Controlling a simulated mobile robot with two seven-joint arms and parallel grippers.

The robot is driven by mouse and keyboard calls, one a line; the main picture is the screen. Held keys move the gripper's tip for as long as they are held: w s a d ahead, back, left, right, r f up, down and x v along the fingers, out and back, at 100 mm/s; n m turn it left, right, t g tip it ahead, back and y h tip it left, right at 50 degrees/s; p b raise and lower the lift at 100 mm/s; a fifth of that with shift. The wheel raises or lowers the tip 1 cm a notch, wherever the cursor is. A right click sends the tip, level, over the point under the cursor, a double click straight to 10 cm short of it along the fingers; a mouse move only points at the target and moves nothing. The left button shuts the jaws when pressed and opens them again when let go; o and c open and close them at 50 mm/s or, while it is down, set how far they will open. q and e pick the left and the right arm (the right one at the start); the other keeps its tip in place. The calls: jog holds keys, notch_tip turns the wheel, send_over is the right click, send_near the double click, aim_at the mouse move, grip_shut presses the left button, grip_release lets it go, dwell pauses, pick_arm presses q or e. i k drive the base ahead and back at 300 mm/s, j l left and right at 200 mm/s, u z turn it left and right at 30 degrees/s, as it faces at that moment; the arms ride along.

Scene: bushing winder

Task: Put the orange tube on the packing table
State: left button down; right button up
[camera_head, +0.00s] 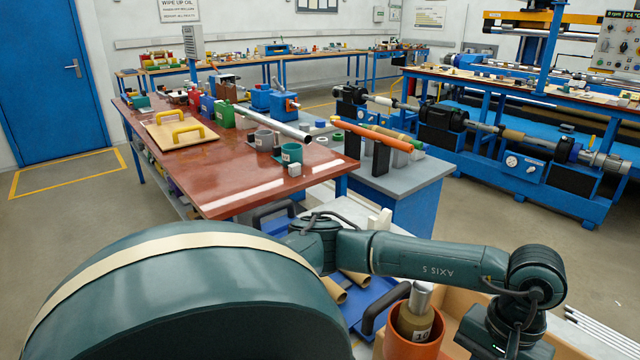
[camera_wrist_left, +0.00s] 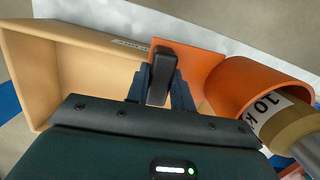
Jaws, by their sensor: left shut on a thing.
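A long orange tube (camera_head: 378,135) lies across black upright stands on a grey-topped, blue-sided table (camera_head: 425,172). A short, wide orange cup (camera_head: 397,347) holds a labelled brown weight (camera_head: 414,324); it also shows at the right of the left wrist view (camera_wrist_left: 228,92). My left gripper (camera_wrist_left: 158,82) is shut on a dark block (camera_wrist_left: 161,70), with a flat orange plate (camera_wrist_left: 203,58) just beyond it, beside the orange cup. I cannot tell if the plate joins the cup. In the head view my left gripper is out of sight. My right gripper is not in view. No table is visibly marked as packing table.
A red-brown table (camera_head: 215,180) carries a yellow-handled board (camera_head: 180,133), cups and a metal tube (camera_head: 275,124). A tan open box (camera_wrist_left: 85,72) lies by my left gripper. Blue winding machines (camera_head: 500,150) stand at the right.

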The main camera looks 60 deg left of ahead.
aim_at(232, 177)
jog(key=k+j, duration=0.1)
jog(key=j, duration=0.5)
jog(key=k+j, duration=0.1)
jog(key=j, duration=1.15)
jog(key=k+j, duration=0.15)
jog(key=j, duration=0.45)
jog(key=k+j, duration=0.1)
jog(key=j, duration=0.5)
jog(key=k+j, duration=0.1)
jog(key=j, duration=1.15)
jog(key=k+j, duration=0.15)
jog(key=j, duration=0.45)
